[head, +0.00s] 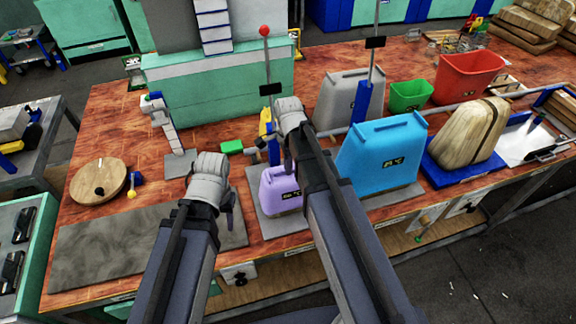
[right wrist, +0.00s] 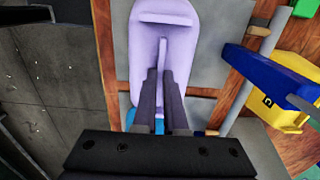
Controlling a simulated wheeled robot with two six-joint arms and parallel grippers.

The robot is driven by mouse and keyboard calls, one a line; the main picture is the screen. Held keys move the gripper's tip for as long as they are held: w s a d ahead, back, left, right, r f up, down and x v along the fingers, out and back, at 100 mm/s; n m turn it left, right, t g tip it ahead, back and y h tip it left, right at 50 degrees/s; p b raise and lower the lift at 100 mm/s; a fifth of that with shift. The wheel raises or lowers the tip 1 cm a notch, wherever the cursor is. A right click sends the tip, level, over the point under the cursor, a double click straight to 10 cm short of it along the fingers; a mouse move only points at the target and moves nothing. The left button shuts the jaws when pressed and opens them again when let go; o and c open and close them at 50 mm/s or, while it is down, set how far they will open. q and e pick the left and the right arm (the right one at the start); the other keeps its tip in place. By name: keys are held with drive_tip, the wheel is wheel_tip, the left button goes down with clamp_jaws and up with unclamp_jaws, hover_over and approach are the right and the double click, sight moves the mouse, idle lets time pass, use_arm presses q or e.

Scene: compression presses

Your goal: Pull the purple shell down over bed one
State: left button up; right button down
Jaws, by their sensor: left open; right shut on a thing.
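The purple shell (head: 281,192) stands upright over a grey plate (head: 272,229) at the front middle of the bench. I cannot tell whether it touches the plate. It also shows in the right wrist view (right wrist: 146,45), where my right gripper (right wrist: 164,72) is shut on its raised middle part. In the head view my right gripper (head: 289,160) is at the shell's top, partly hidden by my own wrist. My left gripper (head: 228,198) is open and empty, above the grey mat left of the shell. Which plate is bed one is not clearly marked.
A blue shell (head: 382,152) and a grey shell (head: 345,101) stand to the right. A red-knobbed lever (head: 264,31) rises behind the purple shell. A yellow and blue part (right wrist: 278,95) is close beside the shell. The grey mat (head: 105,238) at left is clear.

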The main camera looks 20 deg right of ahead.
drive_tip(key=shift+f, duration=0.3)
drive_tip(key=c, duration=0.9)
unclamp_jaws()
drive_tip(key=shift+r, duration=0.1)
wheel_tip(320, 180, up, 8)
drive_tip(key=p, duration=0.7)
drive_tip(key=shift+f, duration=0.25)
